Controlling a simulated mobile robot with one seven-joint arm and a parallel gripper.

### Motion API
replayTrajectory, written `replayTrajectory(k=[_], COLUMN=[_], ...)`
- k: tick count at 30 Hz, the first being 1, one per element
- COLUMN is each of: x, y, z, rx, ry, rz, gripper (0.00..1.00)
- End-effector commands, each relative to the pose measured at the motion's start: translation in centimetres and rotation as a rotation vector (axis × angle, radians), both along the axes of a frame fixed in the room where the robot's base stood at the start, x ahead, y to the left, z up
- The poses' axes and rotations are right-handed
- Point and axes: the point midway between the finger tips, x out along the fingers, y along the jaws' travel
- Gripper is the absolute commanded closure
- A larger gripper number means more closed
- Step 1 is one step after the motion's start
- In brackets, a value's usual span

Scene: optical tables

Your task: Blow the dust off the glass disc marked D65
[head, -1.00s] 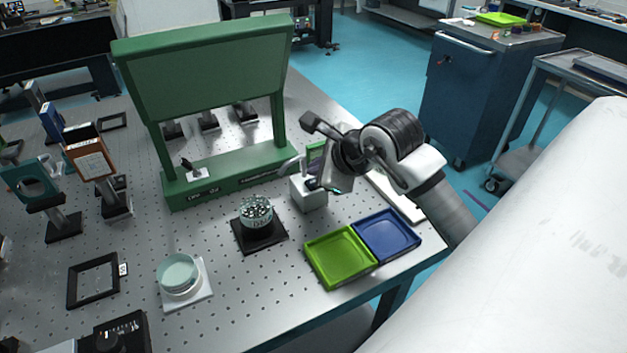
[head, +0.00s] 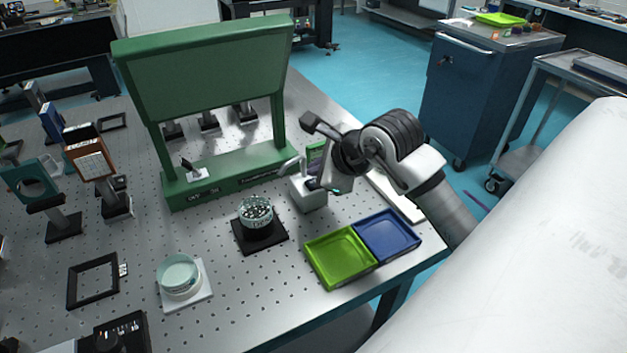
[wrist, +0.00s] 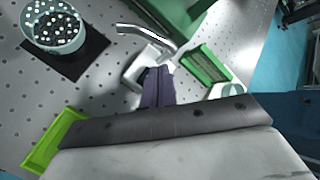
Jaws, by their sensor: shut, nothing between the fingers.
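My gripper (head: 322,187) is low over the table beside a pale grey block with a bent metal spout (head: 292,162). In the wrist view its dark fingers (wrist: 157,88) are shut with nothing between them, in front of the block and below its spout (wrist: 148,36). I cannot tell whether they touch the block.
A green tray (head: 338,258) and a blue tray (head: 389,235) lie at the table's right edge. A tall green frame (head: 205,178) stands behind the block. Posts with optics crowd the left. Bare perforated table lies between the disc stack and the holder.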

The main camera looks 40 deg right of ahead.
Motion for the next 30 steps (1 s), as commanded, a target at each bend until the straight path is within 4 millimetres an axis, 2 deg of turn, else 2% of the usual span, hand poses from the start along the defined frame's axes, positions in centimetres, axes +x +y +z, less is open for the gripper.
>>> replayTrajectory(k=[30], x=[0.01], y=[0.01], z=[-0.89], rx=[0.000], ry=[0.000], rz=[0.000], gripper=[1.00])
